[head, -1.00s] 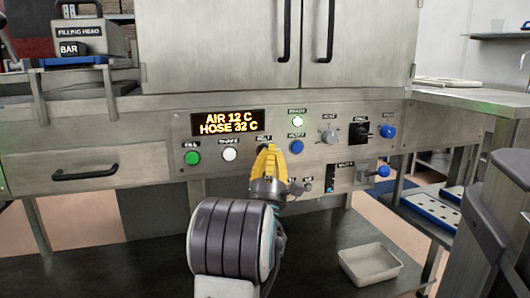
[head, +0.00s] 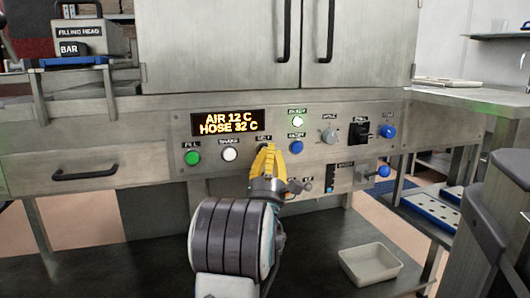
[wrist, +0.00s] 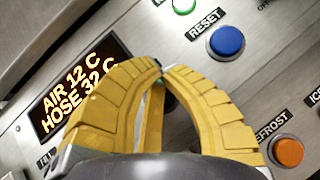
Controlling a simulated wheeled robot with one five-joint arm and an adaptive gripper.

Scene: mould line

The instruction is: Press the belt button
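The belt button's place on the grey panel is under the BELT label (head: 264,138), left of the blue RESET button (head: 296,147). My gripper's yellow fingertips (head: 267,148) are right at that place and cover most or all of the button. In the wrist view the two fingers (wrist: 161,68) come together at their tips, with nothing seen held. A dark patch shows in the gap between the fingers; I cannot tell if it is the belt button. Whether the tips touch or press it is hidden.
The green FILL button (head: 192,158) and white SHAKE button (head: 229,154) sit to the left, below the display (head: 227,122). The blue RESET button (wrist: 227,40) and orange DEFROST button (wrist: 287,151) are close on the right in the wrist view. The READY lamp (head: 297,121) glows green.

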